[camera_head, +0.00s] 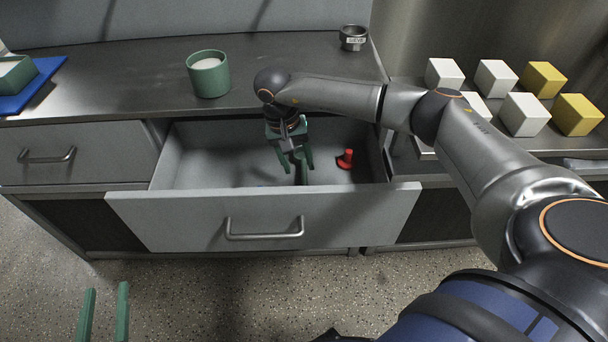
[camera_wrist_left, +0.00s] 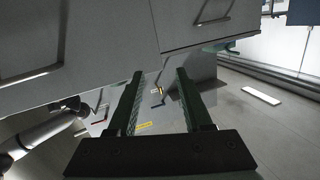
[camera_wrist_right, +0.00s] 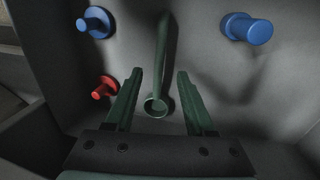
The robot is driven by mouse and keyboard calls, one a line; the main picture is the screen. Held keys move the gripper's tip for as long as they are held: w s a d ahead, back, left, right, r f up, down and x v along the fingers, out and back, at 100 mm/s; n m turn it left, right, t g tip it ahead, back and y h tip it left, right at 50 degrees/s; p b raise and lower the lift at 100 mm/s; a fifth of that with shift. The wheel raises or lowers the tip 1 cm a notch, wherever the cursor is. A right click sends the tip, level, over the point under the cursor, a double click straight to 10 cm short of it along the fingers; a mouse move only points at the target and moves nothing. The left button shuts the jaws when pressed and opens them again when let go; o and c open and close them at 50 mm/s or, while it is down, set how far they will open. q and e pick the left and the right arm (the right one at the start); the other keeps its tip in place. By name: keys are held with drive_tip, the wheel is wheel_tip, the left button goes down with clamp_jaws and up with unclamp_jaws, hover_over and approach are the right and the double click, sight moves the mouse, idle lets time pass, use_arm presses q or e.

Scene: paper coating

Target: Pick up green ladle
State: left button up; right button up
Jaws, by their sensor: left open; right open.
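The green ladle (camera_wrist_right: 163,50) lies in the open drawer in the right wrist view, its long handle pointing up the picture and its small round cup near the middle. My right gripper (camera_wrist_right: 160,75) is open, with one finger on each side of the ladle and nothing clamped. In the head view my right gripper (camera_head: 297,168) reaches down into the drawer, where the ladle is mostly hidden behind it. My left gripper (camera_head: 107,290) is open and empty in front of the cabinet, low at the left; it also shows in the left wrist view (camera_wrist_left: 160,76).
The open drawer (camera_head: 170,215) also holds a red knob-shaped piece (camera_head: 346,159) and two blue ones (camera_wrist_right: 248,29). On the counter stand a green cup (camera_head: 209,80) with white contents and a small dark pot (camera_head: 353,38). White and yellow blocks (camera_head: 541,78) are at the right.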

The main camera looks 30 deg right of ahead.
sight(304, 183)
drive_tip(key=f, duration=0.2)
drive_tip(key=s+f, duration=0.1)
drive_tip(key=f+b, duration=0.1)
drive_tip(key=f, duration=0.1)
drive_tip(key=shift+s+d+f, duration=0.2)
drive_tip(key=shift+d+f, duration=0.1)
drive_tip(key=shift+f, duration=0.2)
use_arm(q)
wheel_tip(304, 183, up, 7)
drive_tip(key=m+t+h, duration=0.1)
drive_tip(key=t, duration=0.1)
drive_tip(key=shift+d+t+h, duration=0.2)
drive_tip(key=shift+t+h, duration=0.1)
use_arm(e)
clamp_jaws()
use_arm(q)
drive_tip(key=shift+w+f, duration=0.1)
drive_tip(key=shift+f, duration=0.05)
